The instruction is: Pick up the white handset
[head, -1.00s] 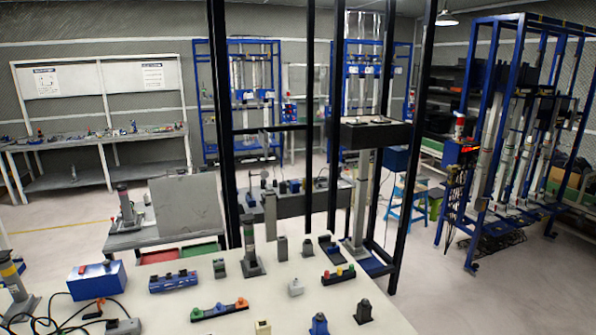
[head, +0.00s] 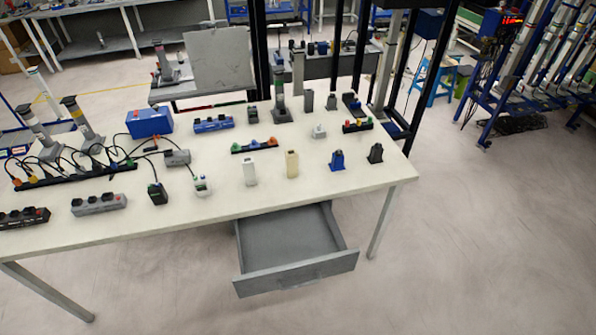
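A small white upright item (head: 250,171), which looks like the white handset, stands near the front edge of the white table (head: 220,205), around the middle of its length. A cream upright item (head: 292,164) of similar shape stands just to its right, apart from it. Neither of my grippers shows in the head view.
A grey drawer (head: 293,245) hangs open below the table's front edge. Blue (head: 337,160) and black (head: 375,153) items stand to the right. Cables and power strips (head: 99,203) crowd the left. Floor in front is clear.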

